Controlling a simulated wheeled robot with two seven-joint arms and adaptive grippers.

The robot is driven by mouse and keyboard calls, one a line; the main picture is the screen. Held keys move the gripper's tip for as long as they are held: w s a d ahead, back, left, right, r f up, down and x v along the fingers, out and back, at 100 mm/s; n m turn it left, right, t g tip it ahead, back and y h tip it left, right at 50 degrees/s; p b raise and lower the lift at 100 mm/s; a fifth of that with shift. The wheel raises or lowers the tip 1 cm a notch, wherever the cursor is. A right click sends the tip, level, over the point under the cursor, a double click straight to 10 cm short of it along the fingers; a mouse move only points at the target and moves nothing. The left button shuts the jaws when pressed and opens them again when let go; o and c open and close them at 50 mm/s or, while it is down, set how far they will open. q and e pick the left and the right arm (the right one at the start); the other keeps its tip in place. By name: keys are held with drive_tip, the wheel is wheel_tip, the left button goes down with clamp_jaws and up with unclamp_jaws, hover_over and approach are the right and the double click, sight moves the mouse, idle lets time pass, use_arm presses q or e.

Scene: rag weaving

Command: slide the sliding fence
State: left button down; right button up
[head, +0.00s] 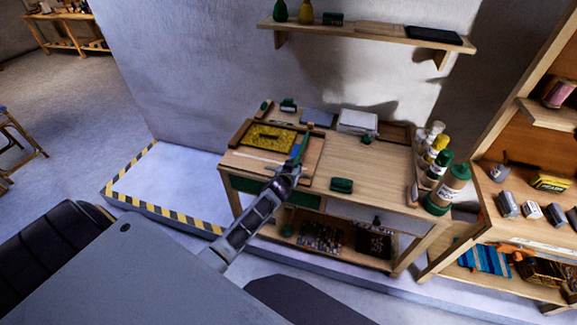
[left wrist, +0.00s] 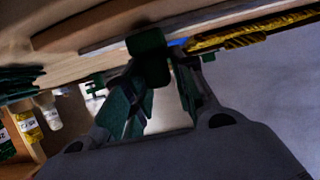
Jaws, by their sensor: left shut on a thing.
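The sliding fence, which I take to be the narrow green piece (head: 300,146), lies on a wooden board (head: 314,162) at the left part of the workbench. A yellow patterned panel (head: 268,137) lies in a frame to its left. My left gripper (head: 291,170) is at the near end of the green piece, shut on it. In the left wrist view my left gripper (left wrist: 155,75) has its fingers around a green block (left wrist: 148,56), at the edge of a wooden surface. The fingers hide part of the block. My right gripper is not in view.
A dark green block (head: 341,185) lies on the bench's front right. Bottles (head: 440,182) stand at its right end, with a grey box (head: 357,121) at the back. A shelf rack (head: 530,205) stands to the right. The bench middle is mostly clear.

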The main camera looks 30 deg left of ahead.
use_arm(q)
drive_tip(key=shift+w+d+b, duration=0.2)
drive_tip(key=shift+d, duration=0.75)
drive_tip(key=shift+w+d+b, duration=0.2)
drive_tip(key=shift+d+b, duration=0.05)
drive_tip(key=shift+d, duration=0.65)
drive_tip(key=shift+w+d+b, duration=0.2)
drive_tip(key=shift+d, duration=0.75)
drive_tip(key=c, duration=1.3)
unclamp_jaws()
drive_tip(key=shift+w+d, duration=0.1)
drive_tip(key=shift+v, duration=6)
